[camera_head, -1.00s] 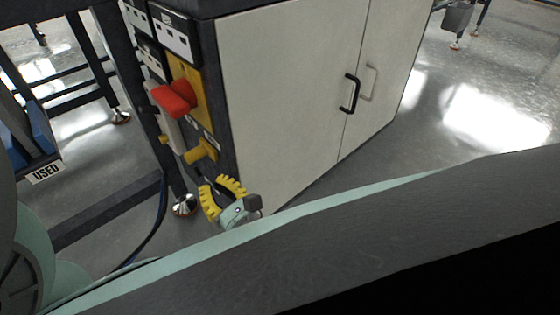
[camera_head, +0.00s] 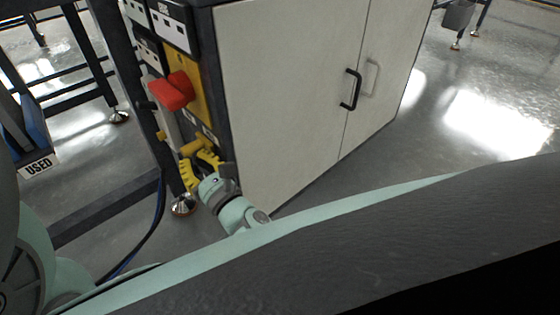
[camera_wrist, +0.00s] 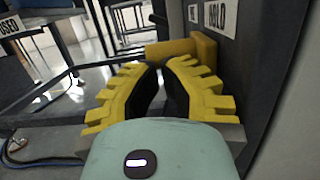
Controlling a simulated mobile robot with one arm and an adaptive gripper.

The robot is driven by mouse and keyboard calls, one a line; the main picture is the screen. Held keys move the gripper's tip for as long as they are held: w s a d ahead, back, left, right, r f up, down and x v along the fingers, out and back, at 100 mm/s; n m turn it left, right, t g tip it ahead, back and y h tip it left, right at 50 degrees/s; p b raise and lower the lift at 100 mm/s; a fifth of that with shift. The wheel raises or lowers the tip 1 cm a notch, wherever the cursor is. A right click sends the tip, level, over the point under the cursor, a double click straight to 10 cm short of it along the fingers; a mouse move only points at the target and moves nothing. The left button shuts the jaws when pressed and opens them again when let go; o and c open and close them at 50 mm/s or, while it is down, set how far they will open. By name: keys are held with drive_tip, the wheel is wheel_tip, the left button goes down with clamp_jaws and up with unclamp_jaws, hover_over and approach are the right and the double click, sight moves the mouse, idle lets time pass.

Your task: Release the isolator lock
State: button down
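The yellow isolator lock (camera_head: 191,147) sticks out from the cabinet's side, below the red handle (camera_head: 172,92) on its yellow plate (camera_head: 200,95). In the wrist view the lock (camera_wrist: 180,49) is a yellow bar with a block at the wall, just beyond my fingertips. My gripper (camera_head: 197,161) is at the lock, its yellow toothed fingers parted; in the wrist view my gripper (camera_wrist: 160,66) shows a dark gap between the fingers. The bar does not look clasped; whether a fingertip touches it I cannot tell.
The white cabinet (camera_head: 285,90) with a black door handle (camera_head: 350,90) stands to the right of the gripper. A dark table leg with a metal foot (camera_head: 183,205) and a blue cable (camera_head: 150,235) are close at left. A sign reading USED (camera_head: 39,165) hangs farther left.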

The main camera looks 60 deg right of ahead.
sight(182, 150)
drive_tip(key=w+b, duration=0.2)
drive_tip(key=w+d+b, duration=0.1)
drive_tip(key=w+b, duration=0.2)
drive_tip(key=shift+f, duration=0.15)
drive_tip(key=shift+w, duration=0.35)
drive_tip(key=shift+s+d, duration=0.1)
